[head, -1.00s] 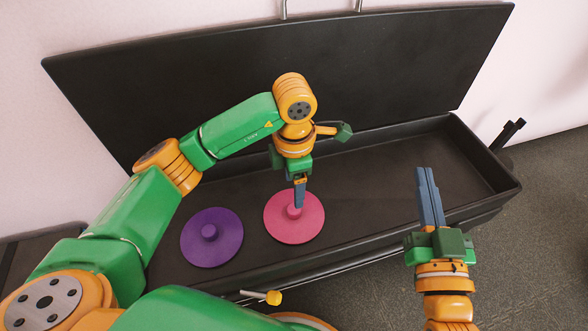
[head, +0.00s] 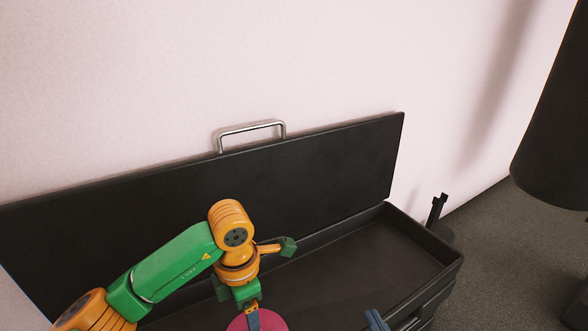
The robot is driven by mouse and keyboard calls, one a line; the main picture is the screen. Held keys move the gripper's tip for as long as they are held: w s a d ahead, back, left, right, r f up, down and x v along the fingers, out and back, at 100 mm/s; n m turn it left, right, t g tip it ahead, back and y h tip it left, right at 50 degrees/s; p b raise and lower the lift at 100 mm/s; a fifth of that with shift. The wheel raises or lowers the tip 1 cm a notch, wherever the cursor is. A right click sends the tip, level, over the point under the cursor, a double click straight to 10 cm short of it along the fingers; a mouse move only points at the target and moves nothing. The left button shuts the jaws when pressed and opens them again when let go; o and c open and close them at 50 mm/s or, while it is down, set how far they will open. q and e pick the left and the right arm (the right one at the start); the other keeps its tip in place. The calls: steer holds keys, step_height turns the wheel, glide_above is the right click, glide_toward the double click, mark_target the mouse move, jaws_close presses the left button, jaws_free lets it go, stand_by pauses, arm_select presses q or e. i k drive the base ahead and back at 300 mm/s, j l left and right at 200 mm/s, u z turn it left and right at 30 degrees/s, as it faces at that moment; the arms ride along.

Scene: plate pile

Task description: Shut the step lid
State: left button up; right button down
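The black step lid (head: 300,180) stands open, tilted up at the back of the black box toward the pale wall. A silver handle (head: 251,128) sits on its top edge. My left gripper (head: 253,320) points down over the pink disc (head: 238,322) at the bottom edge, in front of the lid. Its tips are cut off, so I cannot tell whether it grips the disc's knob. My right gripper (head: 376,320) shows only its blue-grey fingers at the bottom edge, close together and empty, near the box's front side.
The open box (head: 452,262) has a clear floor at its right end. A thin black post (head: 437,212) stands just beyond that end. A large dark rounded object (head: 560,120) is at the far right. Grey floor (head: 510,250) lies open on the right.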

mark_target(58, 247)
steer(key=k, duration=0.95)
